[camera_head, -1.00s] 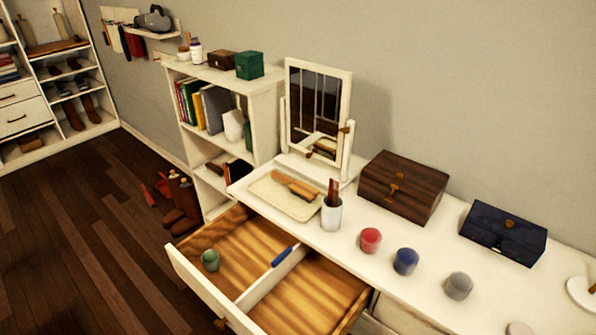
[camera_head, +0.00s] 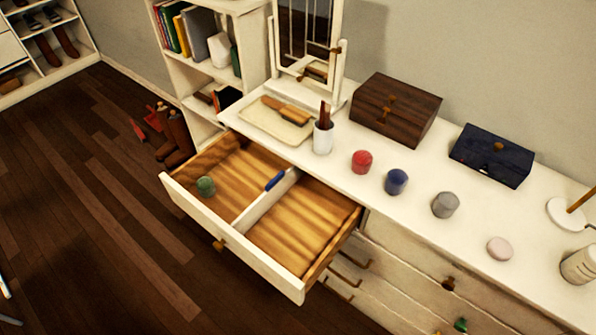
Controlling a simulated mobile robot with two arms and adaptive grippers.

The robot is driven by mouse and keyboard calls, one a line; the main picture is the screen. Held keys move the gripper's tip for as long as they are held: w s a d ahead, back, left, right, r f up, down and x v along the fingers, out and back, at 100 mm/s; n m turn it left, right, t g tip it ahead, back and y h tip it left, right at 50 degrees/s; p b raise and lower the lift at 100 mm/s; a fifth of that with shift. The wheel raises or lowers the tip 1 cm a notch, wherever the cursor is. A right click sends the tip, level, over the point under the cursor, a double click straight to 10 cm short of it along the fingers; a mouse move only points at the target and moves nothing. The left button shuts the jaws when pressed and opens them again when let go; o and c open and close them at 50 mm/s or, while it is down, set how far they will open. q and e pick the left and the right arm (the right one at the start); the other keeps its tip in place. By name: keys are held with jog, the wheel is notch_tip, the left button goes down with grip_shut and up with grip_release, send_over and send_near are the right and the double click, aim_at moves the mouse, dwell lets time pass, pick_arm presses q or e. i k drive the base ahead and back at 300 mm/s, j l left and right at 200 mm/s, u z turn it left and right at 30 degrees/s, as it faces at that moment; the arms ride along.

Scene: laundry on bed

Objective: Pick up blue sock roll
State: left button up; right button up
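The blue sock roll (camera_head: 396,181) sits on the white dresser top (camera_head: 420,225), between a red roll (camera_head: 361,161) and a grey roll (camera_head: 445,204). It stands apart from both. A green roll (camera_head: 205,186) lies in the left compartment of the open drawer (camera_head: 225,238). A small blue item (camera_head: 275,180) rests at the drawer's white divider. Neither of my grippers can be made out in the head view.
A dark wooden box (camera_head: 395,110) and a dark blue box (camera_head: 492,154) stand behind the rolls. A mirror, a tray (camera_head: 268,122) and a white cup (camera_head: 323,138) stand to the left. A pale round item (camera_head: 499,249) lies to the right. The open drawer juts over the floor.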

aim_at(397, 180)
jog(key=z, duration=0.9)
